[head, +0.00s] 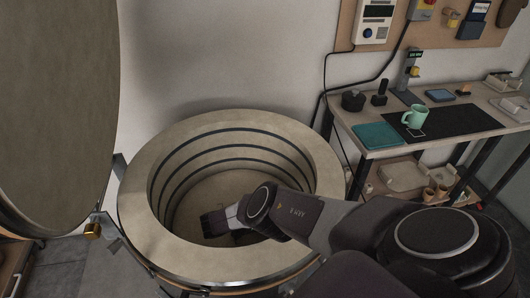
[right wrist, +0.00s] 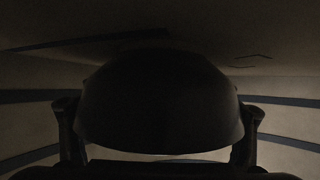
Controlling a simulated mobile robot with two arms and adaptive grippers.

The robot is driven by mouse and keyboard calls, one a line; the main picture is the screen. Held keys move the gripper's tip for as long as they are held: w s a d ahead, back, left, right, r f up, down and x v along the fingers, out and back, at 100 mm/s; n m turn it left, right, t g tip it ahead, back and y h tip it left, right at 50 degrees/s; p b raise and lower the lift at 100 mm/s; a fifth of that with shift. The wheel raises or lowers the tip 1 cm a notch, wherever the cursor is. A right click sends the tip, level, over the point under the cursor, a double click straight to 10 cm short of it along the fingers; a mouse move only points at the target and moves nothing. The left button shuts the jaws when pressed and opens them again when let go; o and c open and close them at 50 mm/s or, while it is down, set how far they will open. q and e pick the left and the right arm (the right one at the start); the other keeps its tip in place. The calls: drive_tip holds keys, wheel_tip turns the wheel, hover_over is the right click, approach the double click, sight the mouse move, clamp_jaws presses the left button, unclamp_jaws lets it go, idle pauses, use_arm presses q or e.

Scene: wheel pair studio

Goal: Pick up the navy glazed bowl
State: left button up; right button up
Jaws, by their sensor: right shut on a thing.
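My right arm reaches from the lower right into the open round kiln (head: 285,232), and my right gripper (head: 222,222) is down inside it. In the right wrist view a dark bowl (right wrist: 158,105) fills the middle, between the two fingers of that gripper, which is shut on it. The view is too dim to show its navy colour or glaze clearly. In the head view the bowl cannot be told apart from the dark gripper. My left gripper is not in view.
The kiln's big round lid (head: 58,110) stands raised at the left. A bench (head: 375,148) at the right holds a mint mug (head: 415,116), a teal mat (head: 377,135) and a dark mat (head: 455,121). A control box (head: 375,22) hangs on the wall behind.

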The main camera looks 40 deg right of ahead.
drive_tip(key=shift+f, duration=0.1)
drive_tip(key=c, duration=0.3)
drive_tip(key=shift+c, duration=0.6)
